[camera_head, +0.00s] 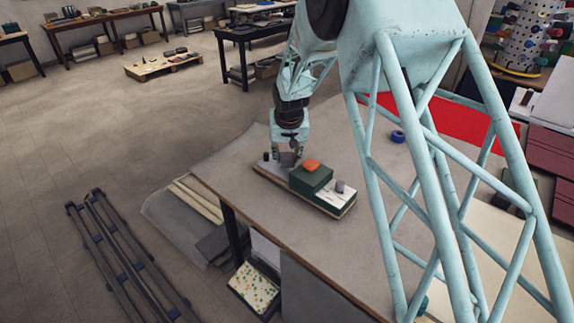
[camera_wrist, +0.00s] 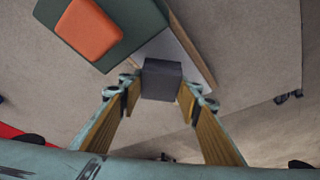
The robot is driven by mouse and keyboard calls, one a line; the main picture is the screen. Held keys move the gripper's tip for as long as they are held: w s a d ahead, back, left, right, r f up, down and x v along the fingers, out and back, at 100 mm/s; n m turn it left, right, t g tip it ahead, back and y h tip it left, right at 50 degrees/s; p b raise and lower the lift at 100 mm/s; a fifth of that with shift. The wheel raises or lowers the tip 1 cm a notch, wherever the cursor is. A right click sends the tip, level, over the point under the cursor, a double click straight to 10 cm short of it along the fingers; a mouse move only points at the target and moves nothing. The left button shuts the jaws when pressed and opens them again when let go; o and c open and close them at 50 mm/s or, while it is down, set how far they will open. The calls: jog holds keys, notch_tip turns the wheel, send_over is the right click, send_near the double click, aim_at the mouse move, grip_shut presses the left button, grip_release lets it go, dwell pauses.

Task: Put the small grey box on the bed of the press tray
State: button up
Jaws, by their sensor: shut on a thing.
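The small grey box (camera_wrist: 161,80) is between my gripper's fingertips (camera_wrist: 160,92) in the wrist view, and my gripper is shut on it. In the head view my gripper (camera_head: 289,153) points down over the left part of the press tray (camera_head: 302,198), a long low tray with a wooden edge. The tray's pale bed (camera_wrist: 168,46) shows beside the box in the wrist view. I cannot tell whether the box touches the bed. The fingers partly hide the box in the head view.
A green block (camera_head: 311,180) stands on the tray close beside the gripper, with an orange block (camera_head: 311,165) on top. A small grey piece (camera_head: 340,187) stands at the tray's right end. A blue ring (camera_head: 397,136) lies on the table (camera_head: 240,160). The table around the tray is clear.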

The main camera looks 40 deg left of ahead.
aim_at(287, 164)
jog(key=shift+f, duration=1.85)
jog(key=shift+f, duration=0.15)
jog(key=o, duration=0.5)
jog(key=shift+o, duration=0.3)
jog(key=shift+r, duration=0.25)
jog(key=v, duration=1.1)
jog(key=shift+r, duration=0.4)
jog(key=shift+s, duration=0.1)
